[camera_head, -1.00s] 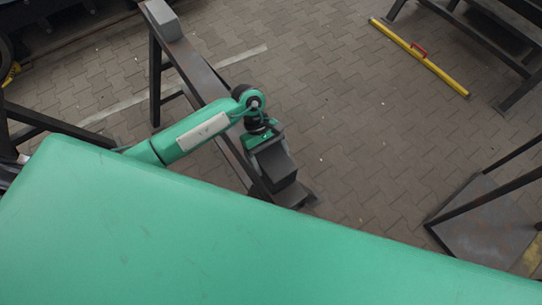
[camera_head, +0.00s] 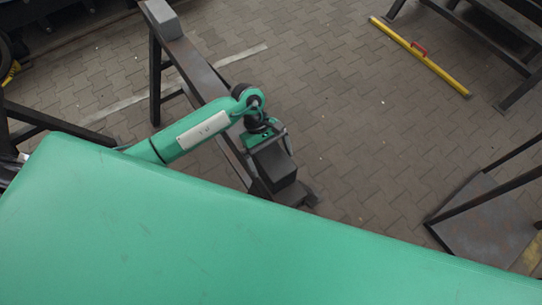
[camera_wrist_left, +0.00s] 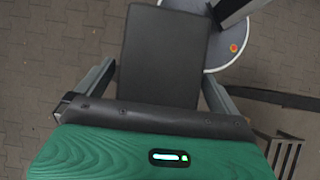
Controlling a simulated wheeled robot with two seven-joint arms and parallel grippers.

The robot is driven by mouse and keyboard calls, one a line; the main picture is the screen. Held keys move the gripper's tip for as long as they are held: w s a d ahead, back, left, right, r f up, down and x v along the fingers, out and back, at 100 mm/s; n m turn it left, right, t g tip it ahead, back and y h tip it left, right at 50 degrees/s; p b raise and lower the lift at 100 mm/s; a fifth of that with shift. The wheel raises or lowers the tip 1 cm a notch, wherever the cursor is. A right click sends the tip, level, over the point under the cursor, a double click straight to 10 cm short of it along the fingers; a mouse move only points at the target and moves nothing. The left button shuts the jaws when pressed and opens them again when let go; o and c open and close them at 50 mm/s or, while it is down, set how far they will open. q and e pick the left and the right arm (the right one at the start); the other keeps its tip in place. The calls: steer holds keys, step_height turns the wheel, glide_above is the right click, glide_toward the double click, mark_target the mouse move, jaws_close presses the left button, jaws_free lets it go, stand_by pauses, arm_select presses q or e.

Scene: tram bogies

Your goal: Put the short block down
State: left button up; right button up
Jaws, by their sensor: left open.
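The short block (camera_head: 279,167) is dark grey and sits at the near end of a narrow dark beam (camera_head: 205,80) on legs. My left gripper (camera_head: 272,146) is at the block, with its fingers to either side. It is open. In the left wrist view the block (camera_wrist_left: 163,55) lies between the two spread fingers, and the tight view hides whether either finger touches it. The block's underside is hidden, so its contact with the beam cannot be made out. My right gripper is not in view.
A lighter grey block (camera_head: 165,27) sits at the beam's far end. A yellow bar with a red handle (camera_head: 424,59) lies on the paving at the upper right. Dark metal frames stand at the right. The paving between is clear.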

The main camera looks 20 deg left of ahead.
arm_select(q)
steer(key=b+v, duration=0.3)
steer(key=v, duration=0.8)
steer(key=shift+w+b, duration=0.1)
steer(key=shift+b, duration=0.3)
steer(key=shift+w+a+r, duration=0.1)
steer(key=shift+a+r, duration=0.1)
steer(key=shift+r, duration=0.2)
steer(key=shift+f, duration=0.1)
